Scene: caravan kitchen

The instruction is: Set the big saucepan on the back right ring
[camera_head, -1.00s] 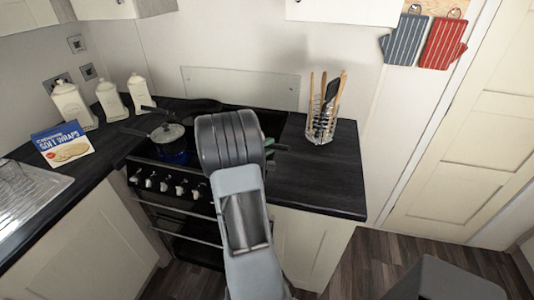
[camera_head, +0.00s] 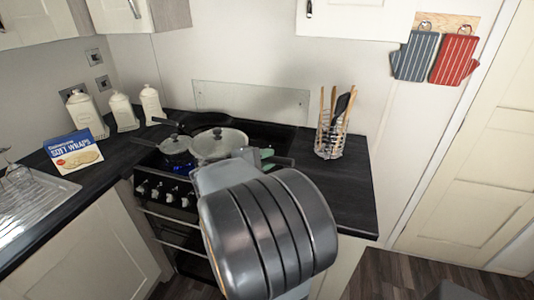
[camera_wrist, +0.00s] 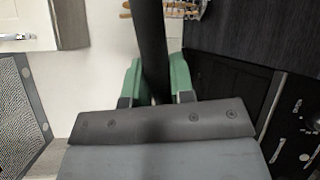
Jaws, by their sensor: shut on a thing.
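The big saucepan (camera_head: 220,143), steel with a lid, is over the hob, right of the small saucepan (camera_head: 176,145). Its dark handle (camera_head: 281,161) points right, toward my gripper. My gripper (camera_wrist: 157,68) has green fingers, shut on the black handle (camera_wrist: 151,35) in the wrist view. In the head view my arm hides most of the gripper and the front right of the hob. The back right ring is not clearly visible; that corner of the hob (camera_head: 270,131) looks dark and bare. I cannot tell whether the pan base touches the hob.
The small saucepan stands front left, with a blue flame (camera_head: 187,159) near it. A dark frying pan (camera_head: 207,118) is at the back left. A utensil holder (camera_head: 329,140) stands on the right worktop (camera_head: 345,185). A glass splashback (camera_head: 250,101) rises behind the hob.

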